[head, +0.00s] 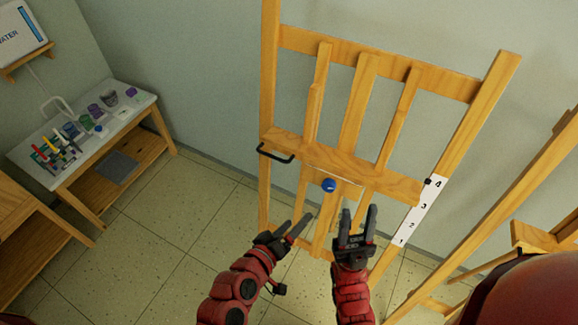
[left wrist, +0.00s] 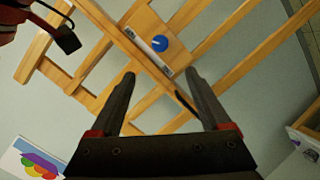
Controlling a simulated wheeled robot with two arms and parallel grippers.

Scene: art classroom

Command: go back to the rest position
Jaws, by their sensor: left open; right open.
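My left gripper (head: 294,228) is open and empty in front of the lower part of a wooden easel (head: 345,160). In the left wrist view its two dark fingers (left wrist: 165,85) stand apart with nothing between them, and the easel is beyond them. My right gripper (head: 357,218) is also open and empty, just to the right of the left one and pointing up toward the easel. A blue knob (head: 328,185) sits on the easel's crossbar; it also shows in the left wrist view (left wrist: 160,43).
A white-topped table (head: 95,140) with paints and cups stands at the left. A black handle (head: 275,154) juts from the easel's left side. A numbered strip (head: 418,212) runs along its right side. Another wooden frame (head: 490,215) stands at the right. Tiled floor (head: 170,240) is clear between.

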